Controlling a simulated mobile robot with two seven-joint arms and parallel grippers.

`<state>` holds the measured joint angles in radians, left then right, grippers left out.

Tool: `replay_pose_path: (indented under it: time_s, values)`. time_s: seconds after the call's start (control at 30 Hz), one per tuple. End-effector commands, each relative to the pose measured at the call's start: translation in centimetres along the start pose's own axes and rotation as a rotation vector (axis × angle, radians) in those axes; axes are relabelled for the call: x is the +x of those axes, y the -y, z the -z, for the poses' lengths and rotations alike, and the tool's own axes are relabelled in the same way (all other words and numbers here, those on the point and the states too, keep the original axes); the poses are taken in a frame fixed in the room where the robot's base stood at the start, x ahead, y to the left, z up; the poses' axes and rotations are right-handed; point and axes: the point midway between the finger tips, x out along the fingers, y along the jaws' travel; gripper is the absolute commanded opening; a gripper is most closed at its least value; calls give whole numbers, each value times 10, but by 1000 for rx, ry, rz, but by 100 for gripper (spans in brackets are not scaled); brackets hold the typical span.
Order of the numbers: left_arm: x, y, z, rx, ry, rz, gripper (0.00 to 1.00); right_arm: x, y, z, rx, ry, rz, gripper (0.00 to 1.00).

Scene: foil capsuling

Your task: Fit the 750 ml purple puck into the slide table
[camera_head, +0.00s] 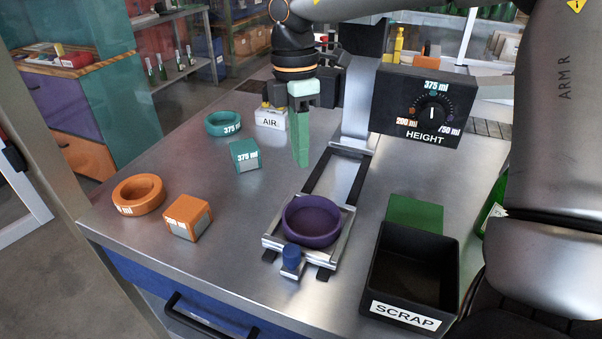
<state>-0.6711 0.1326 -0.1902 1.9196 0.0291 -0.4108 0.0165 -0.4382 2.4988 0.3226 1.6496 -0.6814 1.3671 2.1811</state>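The purple puck (311,223), a round cup-like ring, sits level on the slide table (268,243), within its metal frame at the near end of the rails. A blue knob (291,257) is at the table's front. Whether the puck is fully down in its seat is hard to tell. My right gripper (301,163) points down above the bench, behind and above the puck and apart from it. Its green fingers look shut together with nothing between them. My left gripper is not in view.
A black SCRAP bin (410,240) stands to the right of the slide table. A HEIGHT dial box (425,105) is behind it. Teal (223,123) and orange (139,194) rings and their blocks lie to the left. An AIR block (270,119) stands behind. The bench front left is clear.

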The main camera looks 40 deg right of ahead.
Motion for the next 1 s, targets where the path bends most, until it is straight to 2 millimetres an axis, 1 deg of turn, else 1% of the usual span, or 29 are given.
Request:
replay_pose_path:
  time_s: [0.03, 0.1, 0.27, 1.0]
  values:
    - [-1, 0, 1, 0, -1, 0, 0, -9, -1, 0, 2, 0, -4, 16]
    - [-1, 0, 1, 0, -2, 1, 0, -18, -1, 0, 1, 2, -3, 16]
    - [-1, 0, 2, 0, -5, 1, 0, -28, 0, 0, 0, 0, 0, 16]
    - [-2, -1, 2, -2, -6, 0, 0, -28, 0, 0, 0, 0, 1, 16]
